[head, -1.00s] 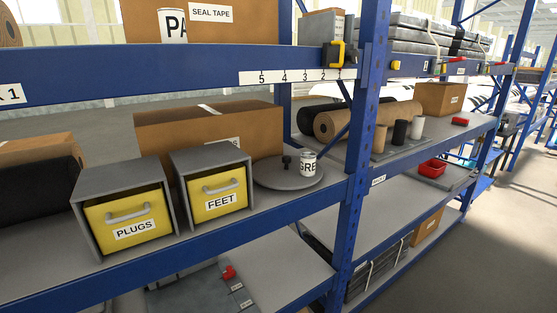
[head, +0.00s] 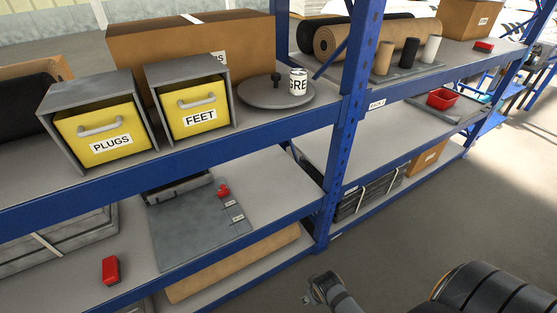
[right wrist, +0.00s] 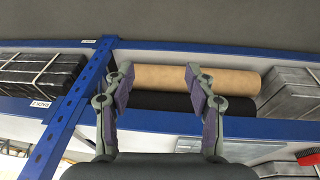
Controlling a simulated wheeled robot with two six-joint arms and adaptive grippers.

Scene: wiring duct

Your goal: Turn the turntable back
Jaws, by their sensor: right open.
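The turntable (head: 262,95) is a flat grey disc on the upper shelf, right of the yellow FEET drawer. A dark knob (head: 276,78) stands on it near the back. A white can (head: 298,82) with black letters, partly readable as "GRE", stands upright at its right side. My right gripper (right wrist: 158,76) is open and empty in the right wrist view, with brown and black rolls behind its fingers. It is away from the turntable, which the wrist view does not show. My left gripper is not in view.
Yellow PLUGS (head: 103,132) and FEET (head: 198,107) drawers sit in grey housings left of the turntable. A cardboard box (head: 190,45) stands behind. A blue upright (head: 347,120) rises to its right. Parts of my arm show at the bottom right over open floor.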

